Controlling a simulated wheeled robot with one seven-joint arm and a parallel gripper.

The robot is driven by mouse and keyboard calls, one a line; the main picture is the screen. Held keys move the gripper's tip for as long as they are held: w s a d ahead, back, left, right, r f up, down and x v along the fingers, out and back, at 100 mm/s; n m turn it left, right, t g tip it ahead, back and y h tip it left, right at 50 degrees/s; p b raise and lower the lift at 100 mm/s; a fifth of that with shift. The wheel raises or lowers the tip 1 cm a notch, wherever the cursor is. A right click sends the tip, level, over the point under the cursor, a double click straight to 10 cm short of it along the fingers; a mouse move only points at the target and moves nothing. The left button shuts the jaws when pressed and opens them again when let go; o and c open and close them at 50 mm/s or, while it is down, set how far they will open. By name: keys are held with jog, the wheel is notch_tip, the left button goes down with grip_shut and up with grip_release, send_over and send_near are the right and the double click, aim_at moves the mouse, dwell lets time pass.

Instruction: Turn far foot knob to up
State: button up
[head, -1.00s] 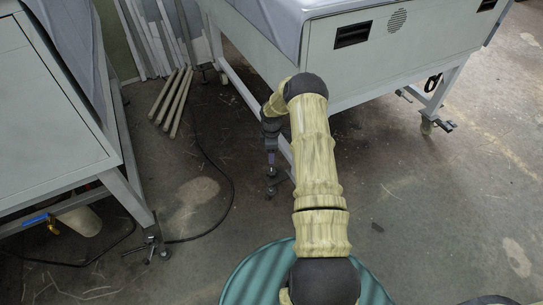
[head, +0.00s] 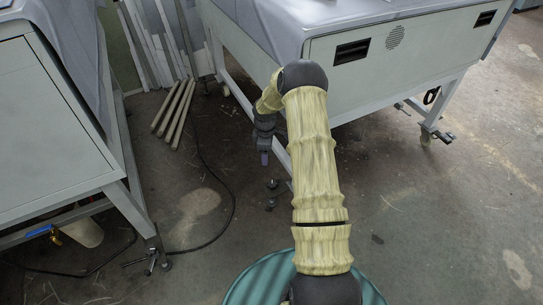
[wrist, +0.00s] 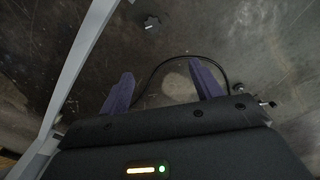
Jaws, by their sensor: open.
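A dark foot knob (head: 272,195) sits low at the near leg of the right-hand machine in the head view. Another foot (head: 430,132) is under that machine farther right. I cannot tell for sure which is the far foot knob. My gripper (head: 264,157) points down, above and slightly left of the near-leg knob, apart from it. In the wrist view its two purple fingers (wrist: 164,83) are spread, with nothing between them.
The right-hand machine (head: 400,50) and its pale leg frame (wrist: 80,65) are close beside my gripper. A second cabinet (head: 50,110) stands at left with its own foot (head: 155,258). A black cable (head: 228,215) crosses the floor. Metal bars (head: 172,115) lie behind.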

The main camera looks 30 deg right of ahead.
jog(key=s+a+r+m+t+p, duration=0.1)
jog(key=s+a+r+m, duration=0.3)
jog(key=s+a+r, duration=0.5)
jog(key=s+a+r+m+t+p, duration=0.1)
jog(key=s+a+r+m, duration=0.25)
jog(key=s+r, duration=0.75)
jog(key=s+a+r+m, duration=0.2)
jog(key=s+r+m, duration=0.2)
jog(key=s+r, duration=0.2)
jog(key=shift+s+p, duration=0.2)
jog(key=shift+p, duration=0.15)
jog(key=shift+a+r, duration=0.1)
